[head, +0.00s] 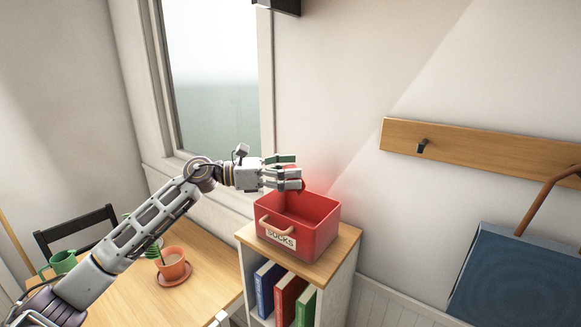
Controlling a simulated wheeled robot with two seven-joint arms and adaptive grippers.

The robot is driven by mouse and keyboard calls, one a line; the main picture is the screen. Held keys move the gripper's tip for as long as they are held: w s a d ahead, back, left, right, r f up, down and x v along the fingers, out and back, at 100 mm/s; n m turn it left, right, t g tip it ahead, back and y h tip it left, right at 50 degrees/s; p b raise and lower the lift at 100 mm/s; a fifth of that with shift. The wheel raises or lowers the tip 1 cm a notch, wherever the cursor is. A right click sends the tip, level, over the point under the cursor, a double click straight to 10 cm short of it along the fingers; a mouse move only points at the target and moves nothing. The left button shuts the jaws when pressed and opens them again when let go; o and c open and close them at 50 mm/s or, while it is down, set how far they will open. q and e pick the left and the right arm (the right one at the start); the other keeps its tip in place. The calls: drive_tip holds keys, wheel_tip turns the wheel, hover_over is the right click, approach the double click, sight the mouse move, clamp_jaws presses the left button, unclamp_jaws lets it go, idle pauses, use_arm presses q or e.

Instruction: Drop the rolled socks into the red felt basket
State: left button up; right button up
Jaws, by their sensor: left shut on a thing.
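The red felt basket (316,232) stands on top of a low shelf unit. It has a tan handle and a white label reading SOCKS on its front. My left gripper (292,173) is above the back left part of the basket, with its fingers pointing right. It is shut on a small red thing, which I take to be the rolled socks (302,186). Only a bit of it shows between and below the fingers. The part of the basket's inside that I see looks empty. My right gripper is not in view.
The shelf unit (346,245) holds several upright books (287,300). A wooden rail with a hook (480,150) is on the right wall.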

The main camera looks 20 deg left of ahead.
use_arm(q)
drive_tip(key=shift+f, duration=0.6)
drive_tip(key=o, duration=1.1)
drive_tip(key=shift+c, duration=0.2)
drive_tip(key=v, duration=1.2)
idle(0.7)
